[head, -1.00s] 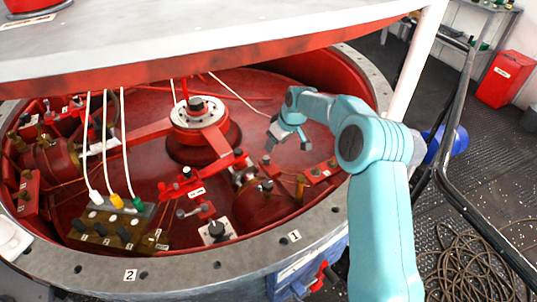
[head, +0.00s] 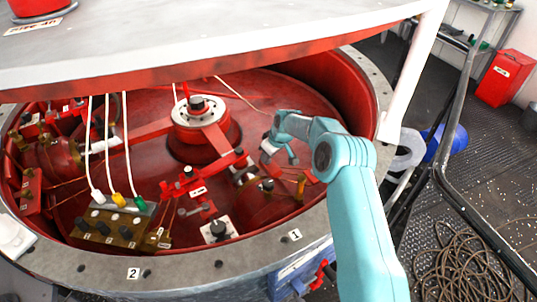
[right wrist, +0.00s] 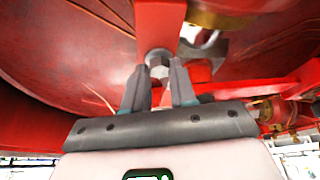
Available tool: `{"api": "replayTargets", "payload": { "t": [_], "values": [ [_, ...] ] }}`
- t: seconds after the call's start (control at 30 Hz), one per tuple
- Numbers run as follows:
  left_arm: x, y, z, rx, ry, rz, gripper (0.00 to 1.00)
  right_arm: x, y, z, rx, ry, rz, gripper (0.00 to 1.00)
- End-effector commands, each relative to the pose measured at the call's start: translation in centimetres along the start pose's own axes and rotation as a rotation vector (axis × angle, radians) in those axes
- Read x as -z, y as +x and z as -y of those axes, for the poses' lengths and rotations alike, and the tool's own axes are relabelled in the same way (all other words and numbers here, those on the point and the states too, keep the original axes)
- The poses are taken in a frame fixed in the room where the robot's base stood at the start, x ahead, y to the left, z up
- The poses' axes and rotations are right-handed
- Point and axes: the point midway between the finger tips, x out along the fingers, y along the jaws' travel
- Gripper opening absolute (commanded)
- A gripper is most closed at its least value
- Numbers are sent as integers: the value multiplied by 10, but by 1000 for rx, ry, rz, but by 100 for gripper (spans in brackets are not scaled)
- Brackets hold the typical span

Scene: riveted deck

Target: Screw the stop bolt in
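My right gripper (head: 280,158) hangs inside the red round pan, right of the red arm with black-topped bolts (head: 238,153). In the right wrist view its two fingers (right wrist: 158,72) stand apart. A pale hex bolt head (right wrist: 158,60), which looks like the stop bolt, shows in the gap between the fingertips. It sits at the end of a red bracket (right wrist: 158,20). I cannot tell whether the fingers touch it. A grey forked piece (right wrist: 205,48) is just right of it. My left gripper is not in view.
A grey flanged rim (head: 200,268) surrounds the pan, and a large lid (head: 200,45) overhangs its back. A brass block (head: 105,228) with white, yellow and green plugs stands at left. A central red hub (head: 200,125) rises nearby. The pan floor right of the hub is fairly clear.

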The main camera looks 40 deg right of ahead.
Motion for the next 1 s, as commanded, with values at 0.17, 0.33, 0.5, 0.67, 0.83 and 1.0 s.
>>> {"api": "replayTargets", "payload": {
  "t": [0.17,0.33,0.5,0.67,0.83,1.0],
  "values": [
    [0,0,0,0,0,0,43,0,0,1,0,2,-1,0],
    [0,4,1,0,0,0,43,0,2,2,-11,28,-1,0],
    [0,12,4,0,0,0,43,0,3,2,-42,102,-2,0],
    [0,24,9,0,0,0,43,0,4,4,-91,215,-3,0],
    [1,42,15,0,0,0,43,0,6,5,-151,360,-4,0],
    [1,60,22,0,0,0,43,1,6,6,-214,509,-5,0]
  ]
}}
